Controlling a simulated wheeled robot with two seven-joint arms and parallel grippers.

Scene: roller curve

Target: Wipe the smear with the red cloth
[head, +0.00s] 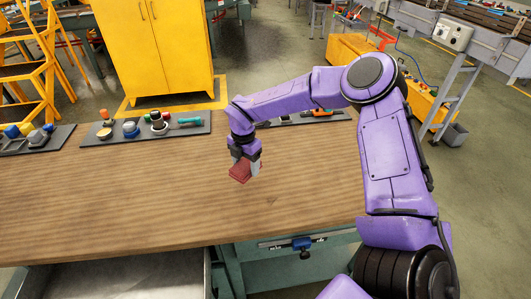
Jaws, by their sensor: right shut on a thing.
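My right gripper (246,163) hangs from the purple arm over the right part of the wooden bench. It is shut on the red cloth (239,172), which bunches below and to the left of the fingers. I cannot tell whether the cloth touches the bench top. No smear can be made out on the visible wood; the arm and cloth hide a small patch. My left gripper is not in view.
The wooden bench top (110,205) is clear on the left and front. Dark mats with small items lie along its back edge, including a tool tray (148,130). A yellow cabinet (155,45) stands behind. An open drawer (120,280) juts out below the front edge.

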